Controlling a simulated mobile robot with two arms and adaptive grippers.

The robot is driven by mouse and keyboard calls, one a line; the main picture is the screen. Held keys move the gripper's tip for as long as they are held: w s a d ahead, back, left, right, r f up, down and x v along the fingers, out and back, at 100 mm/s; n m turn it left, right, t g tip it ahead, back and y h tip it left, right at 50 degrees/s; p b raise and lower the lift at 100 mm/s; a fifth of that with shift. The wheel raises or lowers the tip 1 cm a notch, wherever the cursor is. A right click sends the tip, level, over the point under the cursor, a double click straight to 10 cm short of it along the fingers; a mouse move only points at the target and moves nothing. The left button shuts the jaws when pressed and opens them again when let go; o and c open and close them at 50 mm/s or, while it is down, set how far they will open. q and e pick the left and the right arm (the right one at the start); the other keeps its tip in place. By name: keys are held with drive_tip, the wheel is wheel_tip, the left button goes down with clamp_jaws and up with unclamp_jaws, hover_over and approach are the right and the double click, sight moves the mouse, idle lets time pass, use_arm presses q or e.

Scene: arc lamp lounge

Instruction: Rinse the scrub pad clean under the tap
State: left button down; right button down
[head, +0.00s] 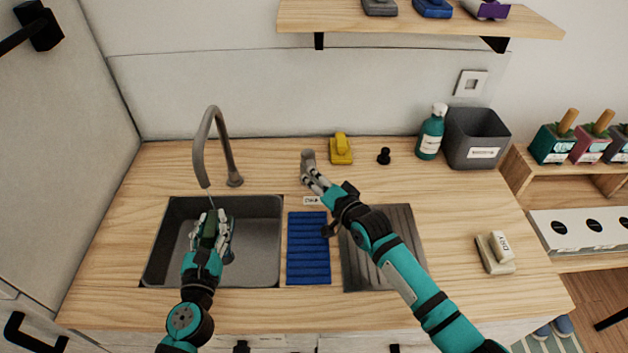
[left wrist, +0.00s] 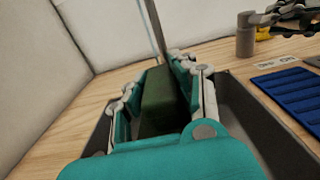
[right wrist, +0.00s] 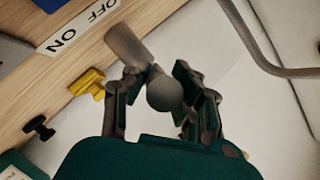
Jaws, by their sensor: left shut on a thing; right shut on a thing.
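My left gripper (head: 210,232) is shut on the dark green scrub pad (left wrist: 158,100) and holds it upright over the sink (head: 262,240), below the grey tap (head: 199,150). A thin pale line, apparently water, runs from the spout to the pad. The pad's lower part is hidden by the fingers. My right gripper (head: 318,184) is shut on the grey tap lever (head: 307,158), which stands on the counter right of the tap. The lever's round knob (right wrist: 165,92) sits between the fingers in the right wrist view. An ON/OFF label (right wrist: 80,25) lies beside it.
A blue ribbed mat (head: 308,262) and a grey drainer (head: 408,232) lie right of the sink. Behind are a yellow object (head: 341,150), a small black knob (head: 384,156), a teal bottle (head: 430,135) and a grey bin (head: 480,138). A DRY block (head: 500,246) lies at right.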

drive_tip(key=c, duration=1.1)
unclamp_jaws()
drive_tip(key=shift+s, duration=0.1)
drive_tip(key=v, duration=1.2)
